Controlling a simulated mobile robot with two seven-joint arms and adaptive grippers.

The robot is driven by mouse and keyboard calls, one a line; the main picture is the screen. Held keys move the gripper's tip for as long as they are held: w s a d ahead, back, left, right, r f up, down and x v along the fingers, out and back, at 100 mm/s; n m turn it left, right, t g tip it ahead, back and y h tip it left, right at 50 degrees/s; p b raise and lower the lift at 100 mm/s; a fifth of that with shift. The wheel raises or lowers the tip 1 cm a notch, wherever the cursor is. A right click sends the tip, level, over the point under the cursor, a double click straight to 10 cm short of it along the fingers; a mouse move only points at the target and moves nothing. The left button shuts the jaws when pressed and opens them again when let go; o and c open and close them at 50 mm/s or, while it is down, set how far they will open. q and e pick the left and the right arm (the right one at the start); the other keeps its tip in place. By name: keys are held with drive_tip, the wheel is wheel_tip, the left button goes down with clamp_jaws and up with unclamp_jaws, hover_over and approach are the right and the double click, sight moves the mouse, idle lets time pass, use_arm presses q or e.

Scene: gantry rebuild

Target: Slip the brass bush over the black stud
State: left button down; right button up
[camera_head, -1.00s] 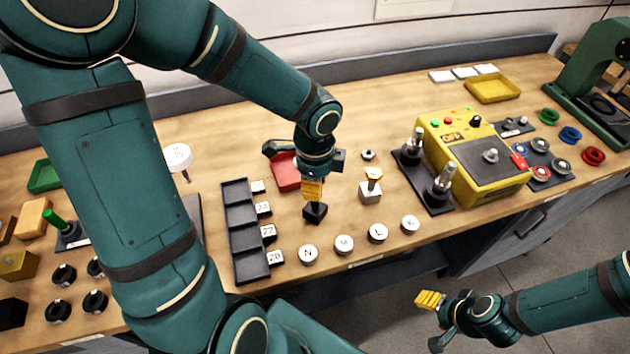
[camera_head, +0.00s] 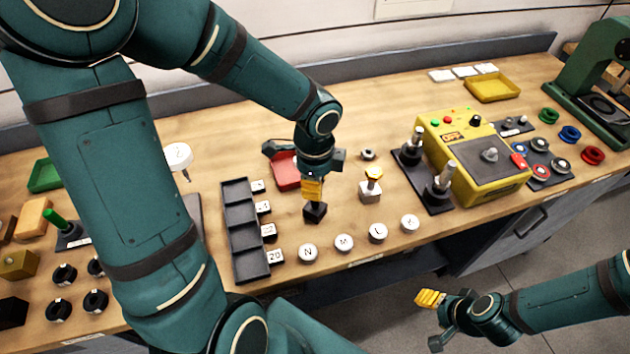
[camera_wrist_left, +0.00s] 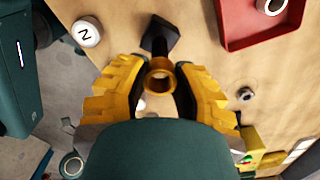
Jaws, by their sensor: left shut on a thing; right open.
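The brass bush (camera_wrist_left: 160,80) is a short ring-topped tube between the yellow finger pads of my left gripper (camera_wrist_left: 158,92), which is shut on it. The black stud (camera_wrist_left: 157,46) stands on a dark square base (camera_wrist_left: 165,30) just beyond the bush in the left wrist view. The bush overlaps the stud's near end in that view, and I cannot tell whether it is around it or only above it. In the head view my left gripper (camera_head: 313,190) is directly over the base (camera_head: 315,212), and its fingers hide the bush. My right gripper (camera_head: 433,320) is open and empty, off the table's front edge.
A red tray (camera_head: 285,171) lies behind my left gripper. A black compartment tray (camera_head: 246,238) is at left, and lettered white discs (camera_head: 343,243) line the front. A yellow control box (camera_head: 470,150) stands further right.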

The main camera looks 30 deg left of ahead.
use_arm(q)
drive_tip(key=shift+f+b, duration=0.4)
drive_tip(key=shift+f, duration=0.25)
idle(1.2)
drive_tip(key=c, duration=0.7)
unclamp_jaws()
drive_tip(key=o, duration=0.5)
drive_tip(key=shift+r+p, duration=1.25)
drive_tip(key=shift+r, duration=0.15)
drive_tip(key=shift+r+p, duration=1.95)
drive_tip(key=shift+r, duration=0.2)
